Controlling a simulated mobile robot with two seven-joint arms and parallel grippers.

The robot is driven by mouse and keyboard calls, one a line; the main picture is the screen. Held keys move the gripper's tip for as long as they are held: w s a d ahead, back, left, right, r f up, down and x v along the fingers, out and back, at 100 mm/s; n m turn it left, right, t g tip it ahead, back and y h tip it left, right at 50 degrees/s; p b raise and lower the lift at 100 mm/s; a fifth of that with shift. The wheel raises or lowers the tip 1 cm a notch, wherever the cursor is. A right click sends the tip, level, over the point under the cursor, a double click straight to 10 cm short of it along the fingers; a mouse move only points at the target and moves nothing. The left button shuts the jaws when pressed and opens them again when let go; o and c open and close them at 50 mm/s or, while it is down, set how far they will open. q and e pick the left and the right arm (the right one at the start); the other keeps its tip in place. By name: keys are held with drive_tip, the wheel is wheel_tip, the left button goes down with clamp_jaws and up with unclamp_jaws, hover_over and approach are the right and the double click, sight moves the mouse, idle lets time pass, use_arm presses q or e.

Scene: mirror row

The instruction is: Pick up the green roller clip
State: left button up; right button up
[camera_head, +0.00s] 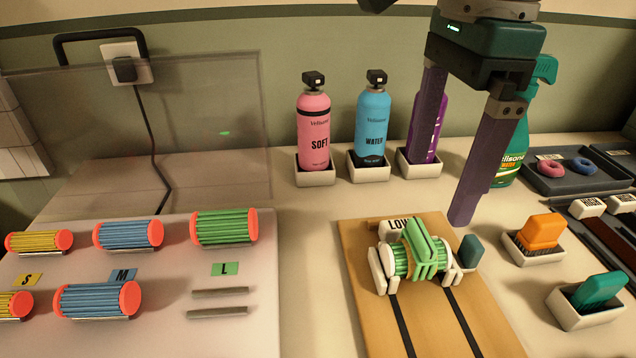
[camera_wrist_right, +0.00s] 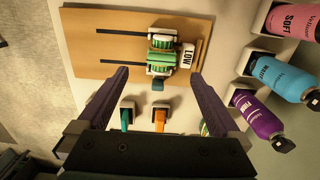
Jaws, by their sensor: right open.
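The green roller clip (camera_head: 428,243) sits over a green ribbed roller (camera_head: 402,262), held between white end supports on a wooden board. A teal knob (camera_head: 469,250) is at the right end of this holder. In the wrist view the clip (camera_wrist_right: 160,57) lies beyond my fingertips, small and hard to separate from the roller. My right gripper (camera_head: 440,192) hangs open and empty, pointing down, above and behind the clip in the head view. Its fingers are spread wide in the wrist view (camera_wrist_right: 158,74) and touch nothing that I can see. My left gripper is out of view.
A clear panel (camera_head: 230,120) stands at the left above rollers on a pale tray (camera_head: 250,275). Pink (camera_head: 314,135), blue (camera_head: 373,128) and purple bottles stand at the back. The front of the board is clear.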

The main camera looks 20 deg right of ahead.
sight(423, 233)
drive_tip(key=f, duration=0.3)
drive_tip(key=shift+d+f, duration=0.25)
drive_tip(key=shift+f, duration=0.1)
wheel_tip(423, 233, down, 6)
drive_tip(key=shift+w+f+p, duration=0.1)
drive_tip(key=shift+p, duration=0.3)
drive_tip(key=c, duration=1.4)
